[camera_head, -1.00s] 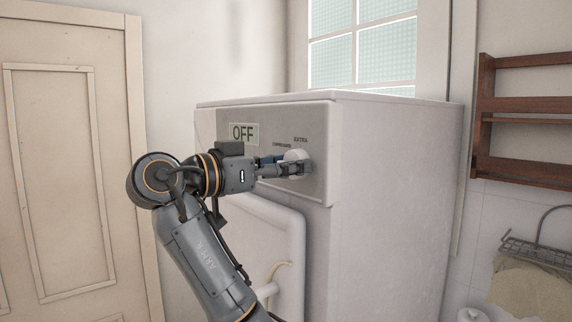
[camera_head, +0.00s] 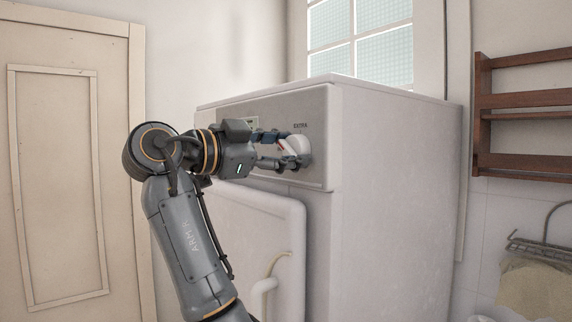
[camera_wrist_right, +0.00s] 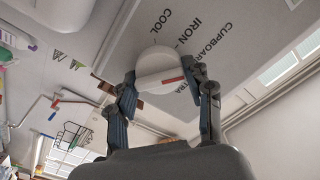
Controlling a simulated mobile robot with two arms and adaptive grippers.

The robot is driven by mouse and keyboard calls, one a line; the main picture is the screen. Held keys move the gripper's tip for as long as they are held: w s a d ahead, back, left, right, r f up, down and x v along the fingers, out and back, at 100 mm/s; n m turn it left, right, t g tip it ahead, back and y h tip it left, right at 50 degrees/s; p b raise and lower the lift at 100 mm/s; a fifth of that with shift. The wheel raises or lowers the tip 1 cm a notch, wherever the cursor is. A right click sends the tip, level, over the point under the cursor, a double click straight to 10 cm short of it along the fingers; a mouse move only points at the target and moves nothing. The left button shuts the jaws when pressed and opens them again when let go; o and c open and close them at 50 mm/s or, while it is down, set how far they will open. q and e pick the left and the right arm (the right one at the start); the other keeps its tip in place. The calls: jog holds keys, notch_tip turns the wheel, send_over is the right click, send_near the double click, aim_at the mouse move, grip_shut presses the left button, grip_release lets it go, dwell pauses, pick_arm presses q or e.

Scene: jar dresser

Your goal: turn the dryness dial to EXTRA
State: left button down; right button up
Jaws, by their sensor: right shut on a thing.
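The dryness dial (camera_head: 297,146) is a round white knob on the grey control panel (camera_head: 319,115) of the white machine. My right gripper (camera_head: 287,149) is shut on it, one finger above and one below in the head view. In the right wrist view the dial (camera_wrist_right: 157,65) has a raised bar with a red mark, and my fingers (camera_wrist_right: 165,85) are on either side of the bar. The red mark points toward the right finger. COOL, IRON and CUPBOARD are readable there; the label by that finger is partly hidden. My left gripper is out of view.
The machine's white door (camera_head: 285,215) is below the panel, with a pale curved handle or hose (camera_head: 270,275) in front. A cream room door (camera_head: 55,180) is at left. A wooden shelf (camera_head: 525,100) and wire basket (camera_head: 540,247) are on the right wall.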

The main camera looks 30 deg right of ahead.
jog(key=m+b, duration=0.1)
jog(key=m, duration=0.3)
jog(key=shift+m+b, duration=0.3)
jog(key=m, duration=0.5)
jog(key=shift+f+m+b, duration=0.1)
jog(key=shift+m+b, duration=0.3)
jog(key=shift+m, duration=0.3)
jog(key=o, duration=1.1)
jog(key=shift+s, duration=0.1)
jog(key=shift+o, duration=0.2)
jog(key=shift+a, duration=0.1)
jog(key=a, duration=1.1)
jog(key=shift+s+a, duration=0.4)
jog(key=shift+s, duration=0.05)
